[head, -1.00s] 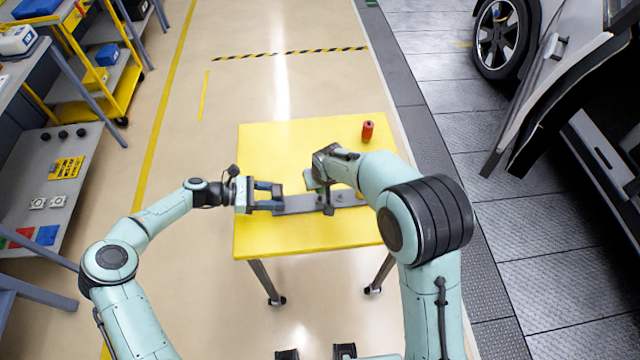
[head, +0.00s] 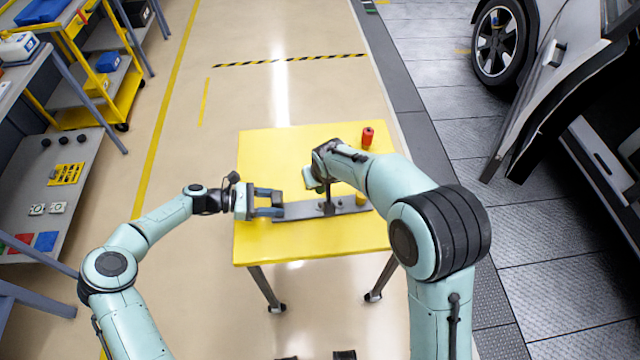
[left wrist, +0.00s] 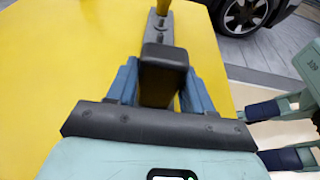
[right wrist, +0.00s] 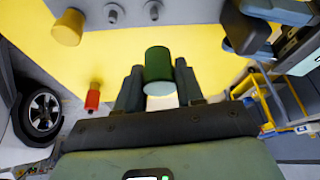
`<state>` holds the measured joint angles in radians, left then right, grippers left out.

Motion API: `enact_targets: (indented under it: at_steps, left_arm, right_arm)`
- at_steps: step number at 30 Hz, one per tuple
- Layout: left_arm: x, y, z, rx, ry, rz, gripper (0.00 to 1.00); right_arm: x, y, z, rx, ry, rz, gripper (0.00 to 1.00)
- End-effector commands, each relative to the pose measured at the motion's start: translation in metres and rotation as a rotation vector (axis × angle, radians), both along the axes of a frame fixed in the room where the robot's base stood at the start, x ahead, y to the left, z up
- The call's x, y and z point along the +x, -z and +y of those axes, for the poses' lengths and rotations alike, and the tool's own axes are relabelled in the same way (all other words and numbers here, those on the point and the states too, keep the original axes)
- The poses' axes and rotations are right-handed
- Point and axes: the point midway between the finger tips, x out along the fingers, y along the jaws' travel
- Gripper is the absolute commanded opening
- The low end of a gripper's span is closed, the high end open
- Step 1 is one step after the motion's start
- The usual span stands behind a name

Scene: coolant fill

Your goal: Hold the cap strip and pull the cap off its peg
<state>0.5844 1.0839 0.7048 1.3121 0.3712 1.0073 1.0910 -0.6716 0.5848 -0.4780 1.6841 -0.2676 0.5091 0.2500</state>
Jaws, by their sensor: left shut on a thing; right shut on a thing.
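The cap strip (head: 292,213) is a long dark grey bar lying on the yellow table. My left gripper (head: 270,203) is shut on the dark block at its left end; this grip (left wrist: 162,72) fills the middle of the left wrist view. My right gripper (right wrist: 158,88) is shut on a green cap (right wrist: 158,62), which also shows in the head view (head: 309,178). The cap appears apart from the strip, with yellow tabletop between them. A yellow cap (right wrist: 68,27) stands on the strip, near small pegs (right wrist: 152,11). My right arm hides part of the strip in the head view.
A car with an open door (head: 545,95) is at the right, shelves (head: 75,185) at the left.

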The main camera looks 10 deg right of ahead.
Motion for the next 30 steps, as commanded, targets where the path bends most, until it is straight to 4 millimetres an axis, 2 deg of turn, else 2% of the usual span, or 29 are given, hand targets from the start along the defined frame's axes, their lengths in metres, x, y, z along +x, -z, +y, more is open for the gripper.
enact_targets:
  at_steps: [11, 12, 14, 24, 26, 30]
  left_arm:
    - [0.0, 0.0, 0.0, -0.001, 0.0, 0.0, 0.27]
    - [0.0, 0.0, 0.0, -0.001, 0.0, 0.0, 0.61]
    - [0.0, 0.0, 0.0, -0.001, 0.0, 0.0, 0.81]
    - [0.0, -0.001, 0.002, 0.0, -0.001, 0.0, 0.81]
    - [0.0, -0.002, 0.007, 0.001, -0.001, 0.0, 0.81]
    - [0.001, -0.009, 0.029, 0.003, -0.004, -0.002, 0.81]
  right_arm:
    - [0.0, -0.008, 0.0, 0.0, 0.0, -0.001, 0.18]
    - [0.0, -0.008, 0.0, 0.0, 0.0, -0.001, 0.18]
    - [0.0, -0.008, 0.0, 0.0, 0.0, -0.001, 0.18]
    - [0.0, -0.007, 0.0, 0.0, 0.0, 0.0, 0.18]
    - [0.0, -0.007, 0.0, 0.0, 0.0, 0.0, 0.18]
    - [0.0, -0.007, 0.0, 0.0, 0.0, 0.0, 0.18]
